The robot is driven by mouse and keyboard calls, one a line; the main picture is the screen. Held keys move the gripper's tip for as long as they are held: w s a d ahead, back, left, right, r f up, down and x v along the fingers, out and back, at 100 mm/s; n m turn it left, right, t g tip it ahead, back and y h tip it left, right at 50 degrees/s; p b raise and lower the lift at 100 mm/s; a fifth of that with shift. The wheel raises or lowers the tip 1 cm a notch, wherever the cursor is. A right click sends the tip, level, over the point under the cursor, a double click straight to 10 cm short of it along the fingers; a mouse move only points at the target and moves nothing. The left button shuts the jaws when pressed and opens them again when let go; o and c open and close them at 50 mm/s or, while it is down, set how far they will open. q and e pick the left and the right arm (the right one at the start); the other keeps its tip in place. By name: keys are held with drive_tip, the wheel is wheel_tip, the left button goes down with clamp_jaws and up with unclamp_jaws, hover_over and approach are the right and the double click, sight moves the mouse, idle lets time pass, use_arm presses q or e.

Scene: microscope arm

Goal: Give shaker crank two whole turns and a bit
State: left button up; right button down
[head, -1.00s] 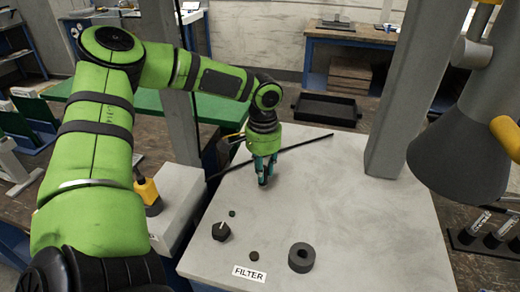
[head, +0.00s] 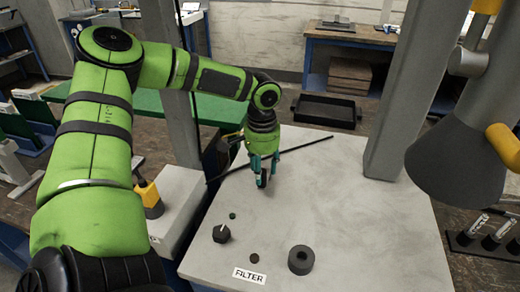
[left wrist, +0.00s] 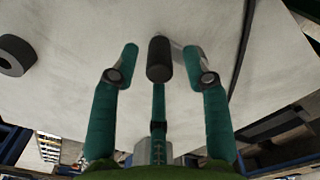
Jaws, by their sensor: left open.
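A dark upright cylinder, seemingly the shaker crank's grip (left wrist: 159,58), stands between the spread fingertips of my left gripper (left wrist: 162,64) in the left wrist view. A gap shows on each side of it. In the head view my left gripper (head: 264,166) points down at the back left of the pale grey top, with the dark grip (head: 262,181) low between its teal fingers. The rest of the crank is mostly hidden by the gripper. My right gripper is not in view.
On the pale top (head: 350,235) are a black knob (head: 221,234), a FILTER label (head: 249,275) and a dark ring (head: 301,260). A thin black rod (head: 305,145) lies behind the gripper. A grey post (head: 400,100) and a cone-shaped head (head: 455,160) stand right.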

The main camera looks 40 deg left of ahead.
use_arm(q)
drive_tip(key=shift+r+p, duration=2.6)
drive_tip(key=shift+r, duration=0.95)
drive_tip(key=shift+f, duration=0.1)
